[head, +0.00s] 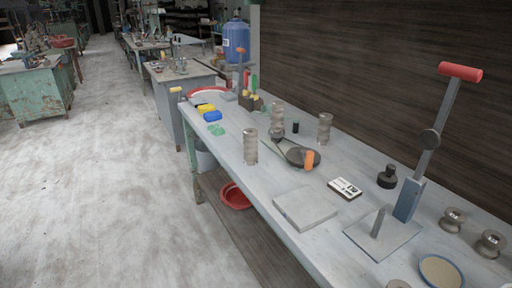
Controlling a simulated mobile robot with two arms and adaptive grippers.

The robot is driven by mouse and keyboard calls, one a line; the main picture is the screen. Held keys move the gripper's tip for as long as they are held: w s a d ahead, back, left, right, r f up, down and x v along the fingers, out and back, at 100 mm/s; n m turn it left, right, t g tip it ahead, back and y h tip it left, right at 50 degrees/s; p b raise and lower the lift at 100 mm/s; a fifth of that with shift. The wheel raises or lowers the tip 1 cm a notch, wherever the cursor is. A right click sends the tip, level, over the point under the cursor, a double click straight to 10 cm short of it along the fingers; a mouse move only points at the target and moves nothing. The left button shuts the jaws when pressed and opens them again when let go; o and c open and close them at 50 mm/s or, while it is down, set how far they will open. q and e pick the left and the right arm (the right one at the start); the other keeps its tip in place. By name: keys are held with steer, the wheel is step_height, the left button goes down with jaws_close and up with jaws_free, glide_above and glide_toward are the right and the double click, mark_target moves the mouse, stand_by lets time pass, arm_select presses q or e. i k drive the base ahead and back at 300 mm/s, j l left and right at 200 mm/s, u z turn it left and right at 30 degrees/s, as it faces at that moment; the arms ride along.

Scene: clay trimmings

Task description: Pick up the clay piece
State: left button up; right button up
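I cannot tell for sure which item is the clay piece. A flat grey square slab (305,207) lies on the near part of the workbench (255,190). A round blue-rimmed dish (440,271) with a tan surface is at the lower right. Small green pieces (217,131) lie near the bench's left edge, by a blue block (212,116) and a yellow block (206,108). Neither of my grippers shows in the head view.
A tall lever press with a red handle (460,72) stands at the right. Grey ribbed cylinders (250,147), a dark pan (299,154), a small white-and-black box (344,188) and metal spools (452,220) occupy the bench. A red basin (236,195) sits below. The floor at left is clear.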

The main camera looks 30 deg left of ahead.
mark_target(251, 137)
steer(key=u, duration=1.1)
